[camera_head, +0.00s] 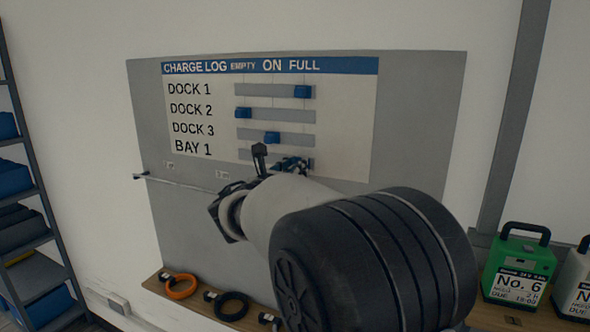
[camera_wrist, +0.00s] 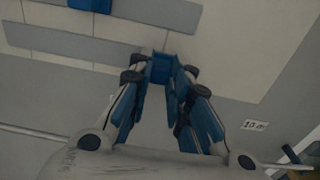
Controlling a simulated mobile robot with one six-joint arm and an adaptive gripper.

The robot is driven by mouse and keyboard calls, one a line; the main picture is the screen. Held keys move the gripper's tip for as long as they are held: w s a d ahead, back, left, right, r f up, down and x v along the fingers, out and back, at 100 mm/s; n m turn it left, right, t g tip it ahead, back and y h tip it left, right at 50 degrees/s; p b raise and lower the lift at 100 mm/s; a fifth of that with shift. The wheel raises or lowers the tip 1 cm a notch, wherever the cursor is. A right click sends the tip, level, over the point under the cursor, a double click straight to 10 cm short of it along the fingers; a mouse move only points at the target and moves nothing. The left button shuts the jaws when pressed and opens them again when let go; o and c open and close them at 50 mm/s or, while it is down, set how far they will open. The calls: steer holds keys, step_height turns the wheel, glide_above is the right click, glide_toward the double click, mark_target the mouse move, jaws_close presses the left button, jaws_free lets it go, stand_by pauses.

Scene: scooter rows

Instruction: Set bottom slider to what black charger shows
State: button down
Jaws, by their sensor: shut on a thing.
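The charge log board (camera_head: 345,125) carries a column of sliders under the words EMPTY, ON and FULL. The bottom slider's track (camera_head: 246,155), beside the label BAY 1, is partly hidden by my gripper (camera_head: 288,164). In the wrist view, my gripper (camera_wrist: 160,86) is shut on the blue bottom slider (camera_wrist: 162,68), which sits near the right end of its track (camera_wrist: 62,42), on the FULL side. I cannot make out a black charger or its display.
The DOCK 1 slider (camera_head: 303,92) is at right, DOCK 2 (camera_head: 243,112) at left, DOCK 3 (camera_head: 272,137) near the middle. An orange ring (camera_head: 180,287) and a black ring (camera_head: 231,306) are below. A green No. 6 box (camera_head: 519,268) stands right; shelves (camera_head: 32,190) stand left.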

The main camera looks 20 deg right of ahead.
mark_target(274, 158)
steer(key=w+a+p, duration=0.4)
steer(key=w+a, duration=0.1)
steer(key=shift+w+a+r, duration=0.2)
steer(key=shift+w, duration=0.05)
steer(key=shift+w+a+f+p, duration=0.15)
steer(key=shift+w+a+p, duration=0.15)
steer(key=shift+a+p, duration=0.05)
steer(key=c, duration=1.5)
jaws_free()
steer(key=v, duration=1.2)
